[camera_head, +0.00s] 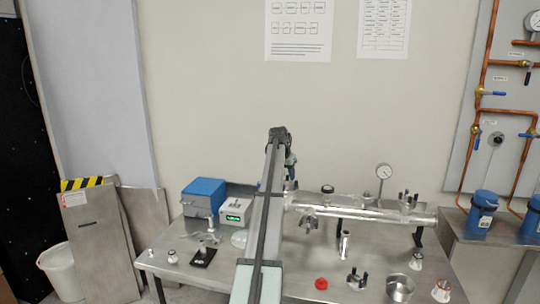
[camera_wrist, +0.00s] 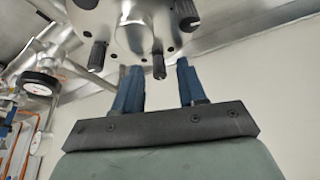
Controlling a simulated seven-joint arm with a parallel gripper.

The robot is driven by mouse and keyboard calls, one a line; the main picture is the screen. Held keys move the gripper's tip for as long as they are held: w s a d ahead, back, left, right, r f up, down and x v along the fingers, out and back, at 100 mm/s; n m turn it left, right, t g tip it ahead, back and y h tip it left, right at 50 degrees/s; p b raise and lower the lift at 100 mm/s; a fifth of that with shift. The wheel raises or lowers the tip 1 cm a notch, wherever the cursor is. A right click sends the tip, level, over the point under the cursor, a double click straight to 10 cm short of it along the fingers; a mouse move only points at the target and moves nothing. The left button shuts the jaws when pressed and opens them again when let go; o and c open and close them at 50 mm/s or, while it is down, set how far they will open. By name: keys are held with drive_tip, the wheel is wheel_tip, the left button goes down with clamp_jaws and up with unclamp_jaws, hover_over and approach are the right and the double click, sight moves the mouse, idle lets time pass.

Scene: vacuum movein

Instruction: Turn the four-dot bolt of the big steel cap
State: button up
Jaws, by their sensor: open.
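The big steel cap (camera_wrist: 97,18) fills the top of the wrist view, with a raised steel hub in its middle and several dark bolts around its rim. One bolt (camera_wrist: 159,68) shows between the two blue fingers of my gripper (camera_wrist: 157,74). The fingers are open, with a gap visible on each side of that bolt. I cannot tell how deep the bolt is between them. Other bolts show at the left (camera_wrist: 97,56) and upper right (camera_wrist: 187,14). Dot marks are too small to read. In the head view my arm hides the cap and most of the gripper.
A steel pipe (camera_head: 350,211) with clamps and a pressure gauge (camera_head: 383,171) runs right across the bench (camera_head: 290,262). A blue box (camera_head: 203,197) and a display unit (camera_head: 235,212) stand left of my arm. A red knob (camera_head: 321,284) and a steel cup (camera_head: 399,289) stand in front.

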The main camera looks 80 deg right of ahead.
drive_tip(key=m, duration=0.2)
drive_tip(key=m+g+y, duration=0.1)
drive_tip(key=m, duration=0.2)
drive_tip(key=shift+w+d+g, duration=0.15)
drive_tip(key=shift+g, duration=0.15)
drive_tip(key=shift+r+m, duration=0.15)
drive_tip(key=shift+m, duration=0.25)
drive_tip(key=v, duration=1.4)
drive_tip(key=a+m, duration=0.1)
drive_tip(key=a, duration=0.7)
drive_tip(key=shift+w+a+f+g+y, duration=0.2)
drive_tip(key=shift+w+a+g+y, duration=0.05)
drive_tip(key=shift+g+y, duration=0.05)
drive_tip(key=shift+c, duration=0.3)
